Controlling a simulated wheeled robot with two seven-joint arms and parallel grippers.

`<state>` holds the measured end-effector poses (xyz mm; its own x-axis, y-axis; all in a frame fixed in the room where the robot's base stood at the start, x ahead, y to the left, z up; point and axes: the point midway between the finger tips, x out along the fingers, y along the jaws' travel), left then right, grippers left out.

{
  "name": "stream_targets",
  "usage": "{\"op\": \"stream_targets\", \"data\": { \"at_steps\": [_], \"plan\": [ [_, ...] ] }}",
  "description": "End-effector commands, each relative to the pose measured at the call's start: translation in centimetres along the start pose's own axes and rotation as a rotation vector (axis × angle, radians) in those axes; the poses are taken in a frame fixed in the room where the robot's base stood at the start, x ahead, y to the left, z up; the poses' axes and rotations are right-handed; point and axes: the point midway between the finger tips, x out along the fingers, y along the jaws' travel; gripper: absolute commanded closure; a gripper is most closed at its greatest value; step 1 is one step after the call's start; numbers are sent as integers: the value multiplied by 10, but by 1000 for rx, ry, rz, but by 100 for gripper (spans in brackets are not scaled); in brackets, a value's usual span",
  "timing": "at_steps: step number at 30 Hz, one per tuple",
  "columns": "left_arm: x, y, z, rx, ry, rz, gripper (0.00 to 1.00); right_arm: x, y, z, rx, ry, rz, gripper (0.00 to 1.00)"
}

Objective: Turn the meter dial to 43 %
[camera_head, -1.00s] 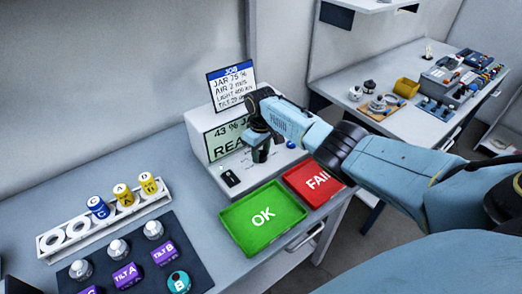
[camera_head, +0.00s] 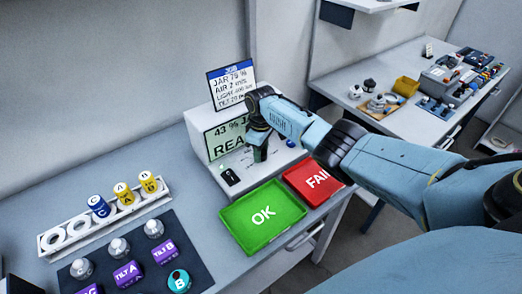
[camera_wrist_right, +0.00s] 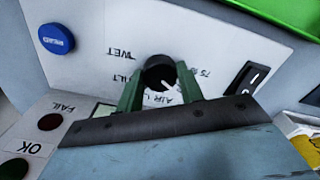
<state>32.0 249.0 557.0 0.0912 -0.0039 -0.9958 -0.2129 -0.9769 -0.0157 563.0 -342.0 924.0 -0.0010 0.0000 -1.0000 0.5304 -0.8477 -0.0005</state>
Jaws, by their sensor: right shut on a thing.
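The meter is a pale box (camera_head: 203,150) at the back of the bench, with a display (camera_head: 226,138) reading "43 % J…" and "REA…", partly covered by my arm. My right gripper (camera_head: 260,153) is down at the meter's sloped front panel and hides the dial in the head view. In the right wrist view, my right gripper (camera_wrist_right: 160,82) has its green fingers on either side of the dark round dial knob (camera_wrist_right: 158,72), shut on it. A white pointer mark and printed labels show around the knob. My left gripper is not in view.
A black rocker switch (camera_wrist_right: 243,78) and a blue READ button (camera_wrist_right: 56,39) flank the dial. A green OK tray (camera_head: 262,217) and red FAIL tray (camera_head: 312,181) lie in front. A job card (camera_head: 231,84) stands behind. A jar rack (camera_head: 70,232) is left.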

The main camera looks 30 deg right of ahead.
Motion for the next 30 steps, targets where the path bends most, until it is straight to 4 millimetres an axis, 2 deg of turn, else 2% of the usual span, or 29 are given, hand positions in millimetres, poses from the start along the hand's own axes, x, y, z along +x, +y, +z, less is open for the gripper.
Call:
{"op": "stream_targets", "data": {
  "at_steps": [1,2,6,17,23,30],
  "plan": [
    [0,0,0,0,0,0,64,-2,1,-2,0,5,2,86],
    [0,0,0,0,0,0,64,-2,1,-2,0,5,2,60],
    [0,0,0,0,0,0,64,-1,0,-1,0,4,2,42],
    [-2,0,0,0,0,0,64,-5,0,-1,0,3,1,41],
    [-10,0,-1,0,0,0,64,-37,1,-1,0,5,4,41],
    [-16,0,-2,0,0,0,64,-91,1,-1,0,5,4,41]
  ]
}}
